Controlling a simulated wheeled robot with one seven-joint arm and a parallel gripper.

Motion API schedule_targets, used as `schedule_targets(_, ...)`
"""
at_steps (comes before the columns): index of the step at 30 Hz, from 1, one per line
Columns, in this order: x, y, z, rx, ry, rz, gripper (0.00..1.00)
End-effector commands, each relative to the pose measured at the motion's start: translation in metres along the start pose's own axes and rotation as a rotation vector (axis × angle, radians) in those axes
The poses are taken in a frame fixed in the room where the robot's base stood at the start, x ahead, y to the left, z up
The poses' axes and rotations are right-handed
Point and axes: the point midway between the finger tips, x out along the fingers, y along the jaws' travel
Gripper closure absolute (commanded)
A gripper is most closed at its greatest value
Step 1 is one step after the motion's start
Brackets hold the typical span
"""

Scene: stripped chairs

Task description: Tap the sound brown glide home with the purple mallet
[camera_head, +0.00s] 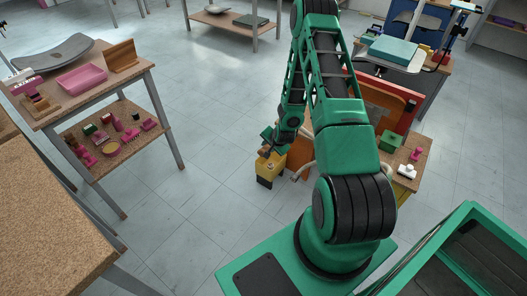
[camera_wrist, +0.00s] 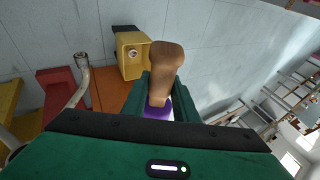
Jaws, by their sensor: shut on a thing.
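My gripper (camera_wrist: 163,104) is shut on the purple mallet; the wrist view shows its brown wooden handle (camera_wrist: 166,62) sticking out and a purple part (camera_wrist: 159,113) between the fingers. In the head view my gripper (camera_head: 268,143) is small, above a yellow block-like thing (camera_head: 270,166). The mallet cannot be made out there. A bent pale metal tube (camera_wrist: 78,85) stands left of the mallet in the wrist view, apart from it; its end (camera_wrist: 82,59) has a dark spot. I cannot tell any brown glide for certain in either view.
The yellow thing, a hollow box in the wrist view (camera_wrist: 129,55), is close behind the handle. An orange-brown panel (camera_wrist: 108,88) lies beside the tube. A red-edged board (camera_head: 398,99) stands on the right bench. A shelf table (camera_head: 140,92) is at left. Grey floor is open between.

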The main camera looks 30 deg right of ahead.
Motion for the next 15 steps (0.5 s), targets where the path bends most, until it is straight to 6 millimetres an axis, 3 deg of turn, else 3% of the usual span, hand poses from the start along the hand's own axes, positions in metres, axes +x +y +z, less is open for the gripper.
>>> schedule_targets(3,0.0028,-0.0001,-0.0104,-0.001,0.002,-0.001,1.00)
schedule_targets(15,0.0012,-0.0005,-0.0045,-0.002,0.001,-0.001,1.00)
